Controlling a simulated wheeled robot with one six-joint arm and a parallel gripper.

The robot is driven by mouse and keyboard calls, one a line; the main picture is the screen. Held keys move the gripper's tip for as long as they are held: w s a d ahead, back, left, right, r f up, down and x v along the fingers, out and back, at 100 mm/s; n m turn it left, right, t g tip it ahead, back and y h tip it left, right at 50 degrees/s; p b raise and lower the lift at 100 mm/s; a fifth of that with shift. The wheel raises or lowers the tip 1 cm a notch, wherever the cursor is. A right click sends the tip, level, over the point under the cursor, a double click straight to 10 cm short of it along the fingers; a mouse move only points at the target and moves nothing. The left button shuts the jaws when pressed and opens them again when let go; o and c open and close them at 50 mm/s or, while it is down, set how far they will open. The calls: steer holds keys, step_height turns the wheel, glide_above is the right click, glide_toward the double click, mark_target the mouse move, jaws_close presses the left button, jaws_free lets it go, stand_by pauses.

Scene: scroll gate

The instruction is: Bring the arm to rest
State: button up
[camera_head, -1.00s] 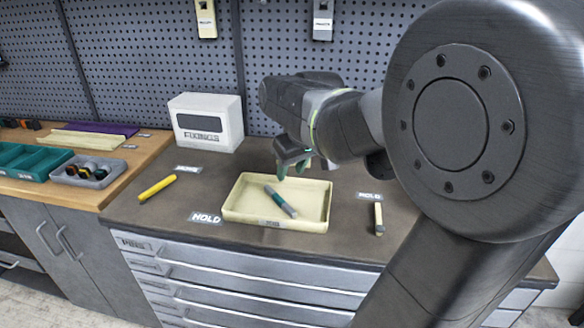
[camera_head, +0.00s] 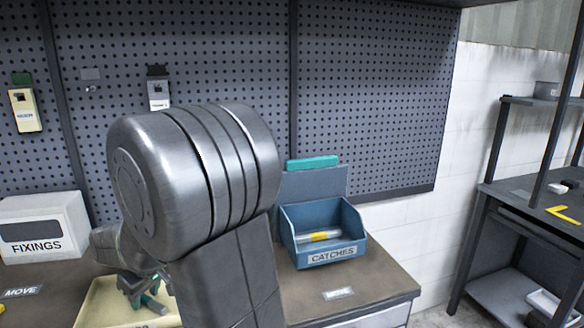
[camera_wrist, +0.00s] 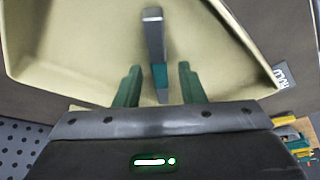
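My gripper (camera_head: 146,284) is over the cream tray (camera_head: 96,300) in the head view, partly hidden by my own arm. In the wrist view my gripper (camera_wrist: 158,78) has two green fingers standing apart. A grey and teal rod (camera_wrist: 154,42) lies in the tray, lined up with the gap between the fingers, with clear space on both sides. The rod also shows in the head view (camera_head: 153,304), just by the fingers. The fingers hold nothing.
A white FIXINGS box (camera_head: 42,228) stands at the left on the bench. A dark shelf rack (camera_head: 500,200) is at the far right.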

steer(key=shift+r, duration=1.6)
